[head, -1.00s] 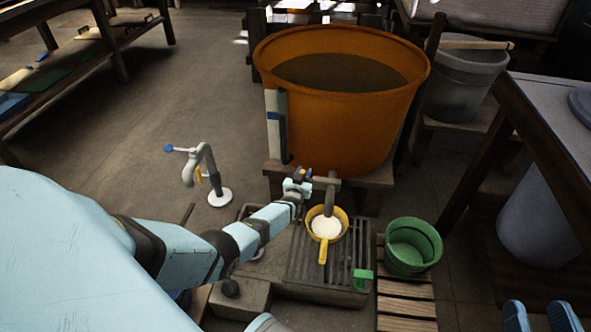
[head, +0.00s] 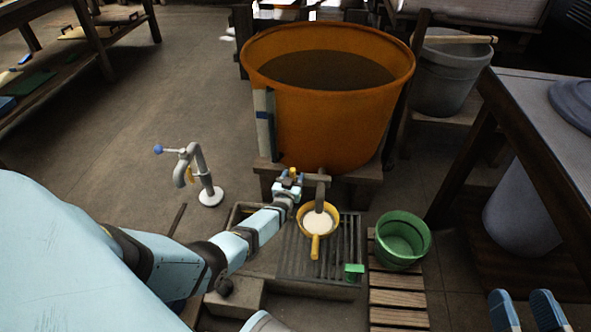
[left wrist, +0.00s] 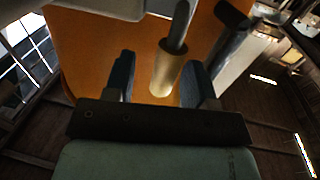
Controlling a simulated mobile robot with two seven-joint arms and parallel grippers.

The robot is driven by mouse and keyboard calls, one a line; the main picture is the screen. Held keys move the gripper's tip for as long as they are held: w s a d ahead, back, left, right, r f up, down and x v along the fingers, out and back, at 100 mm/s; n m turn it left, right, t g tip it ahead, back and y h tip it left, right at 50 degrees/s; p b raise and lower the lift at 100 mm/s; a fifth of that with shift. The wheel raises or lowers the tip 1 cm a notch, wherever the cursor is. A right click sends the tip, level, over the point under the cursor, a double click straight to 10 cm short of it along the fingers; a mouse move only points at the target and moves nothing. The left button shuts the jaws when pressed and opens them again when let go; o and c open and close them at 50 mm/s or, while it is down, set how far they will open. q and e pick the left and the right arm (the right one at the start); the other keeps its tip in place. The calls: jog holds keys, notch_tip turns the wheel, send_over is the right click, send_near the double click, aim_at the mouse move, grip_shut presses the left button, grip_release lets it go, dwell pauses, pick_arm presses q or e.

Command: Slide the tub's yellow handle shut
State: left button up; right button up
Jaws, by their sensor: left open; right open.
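The orange tub (head: 335,125) stands on a low wooden stand, with a dark surface inside it. A grey-brown spout (head: 319,192) projects from its lower front. My left gripper (head: 290,176) is just left of the spout. In the left wrist view its two blue fingers (left wrist: 160,85) are apart, with the yellow handle (left wrist: 164,72) and its grey rod between them. The handle appears clear of the fingers, though contact is hard to judge. In the head view the handle is only a small yellow bit. My right gripper (head: 527,310) is open and empty at the bottom right.
A yellow dipper (head: 315,248) with white contents lies under the spout on a slatted grate (head: 290,265). A green bucket (head: 402,258) stands right on wooden slats. A grey tap stand (head: 205,172) is left. A dark-legged table (head: 535,100) is right.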

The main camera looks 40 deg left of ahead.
pick_arm(q)
jog(key=p+v, duration=0.4)
jog(key=v, duration=0.7)
pick_arm(e)
jog(key=s+r+m, duration=0.1)
jog(key=s+a+m, duration=0.1)
jog(key=shift+a+r+m+h, duration=0.1)
jog(key=shift+r+m+h, duration=0.2)
jog(key=shift+r+m, duration=0.1)
pick_arm(q)
jog(key=shift+r, duration=0.1)
pick_arm(e)
jog(key=shift+s, duration=0.1)
